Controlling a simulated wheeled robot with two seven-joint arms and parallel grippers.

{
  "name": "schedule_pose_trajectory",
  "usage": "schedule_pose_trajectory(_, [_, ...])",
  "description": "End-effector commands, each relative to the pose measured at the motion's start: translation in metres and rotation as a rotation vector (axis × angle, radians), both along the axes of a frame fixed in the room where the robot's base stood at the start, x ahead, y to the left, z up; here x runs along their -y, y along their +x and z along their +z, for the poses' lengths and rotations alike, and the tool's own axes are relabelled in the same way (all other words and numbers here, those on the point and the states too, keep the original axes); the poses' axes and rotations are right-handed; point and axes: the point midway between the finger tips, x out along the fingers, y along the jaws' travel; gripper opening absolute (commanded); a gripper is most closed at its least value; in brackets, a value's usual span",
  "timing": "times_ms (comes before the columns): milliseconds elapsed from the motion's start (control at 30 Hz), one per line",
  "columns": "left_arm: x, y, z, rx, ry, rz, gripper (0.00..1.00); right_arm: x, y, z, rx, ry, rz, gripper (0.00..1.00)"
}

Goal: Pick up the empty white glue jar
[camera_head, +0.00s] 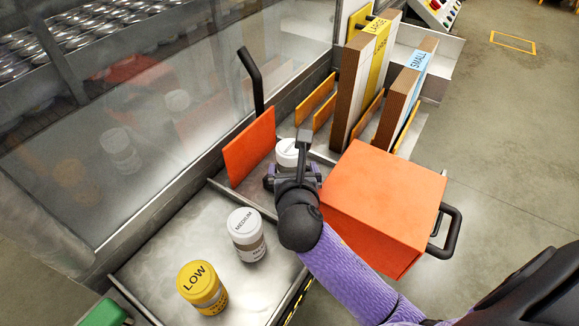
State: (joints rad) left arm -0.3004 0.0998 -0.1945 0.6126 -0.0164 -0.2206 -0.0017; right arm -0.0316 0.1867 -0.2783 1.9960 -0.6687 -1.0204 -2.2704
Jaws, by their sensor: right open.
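A white-lidded jar (288,153) stands between an orange panel and an orange box, its lower part hidden by my right gripper. No label on it can be read. My right gripper (293,172) is open right at this jar, on its near side; I cannot tell whether the fingers touch it. A second white-lidded jar marked MEDIUM (246,234) stands upright on the metal tray at the lower left. A yellow-lidded jar marked LOW (202,288) stands in front of it. My left gripper is out of view.
An upright orange panel (249,146) is left of the gripper, and an orange box (382,198) with a black handle is close on its right. Cardboard files marked LARGE (361,82) and SMALL (407,92) stand behind. A glass wall (150,110) borders the metal tray (160,262).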

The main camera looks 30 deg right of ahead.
Motion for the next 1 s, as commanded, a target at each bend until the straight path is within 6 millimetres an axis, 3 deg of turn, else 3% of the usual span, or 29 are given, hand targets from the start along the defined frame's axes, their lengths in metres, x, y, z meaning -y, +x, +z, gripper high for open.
schedule_pose_trajectory(300, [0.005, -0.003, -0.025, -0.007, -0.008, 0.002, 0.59, 0.018, 0.047, -0.024, 0.000, 0.003, -0.001, 1.00])
schedule_pose_trajectory(533, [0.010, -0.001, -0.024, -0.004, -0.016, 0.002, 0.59, 0.019, 0.049, -0.023, -0.001, 0.003, 0.001, 1.00])
schedule_pose_trajectory(900, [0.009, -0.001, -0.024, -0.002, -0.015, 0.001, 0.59, 0.019, 0.049, -0.023, 0.000, 0.002, 0.000, 0.24])
schedule_pose_trajectory(1000, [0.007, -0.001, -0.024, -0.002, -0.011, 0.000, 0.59, 0.019, 0.049, -0.023, 0.000, 0.002, 0.000, 0.24])
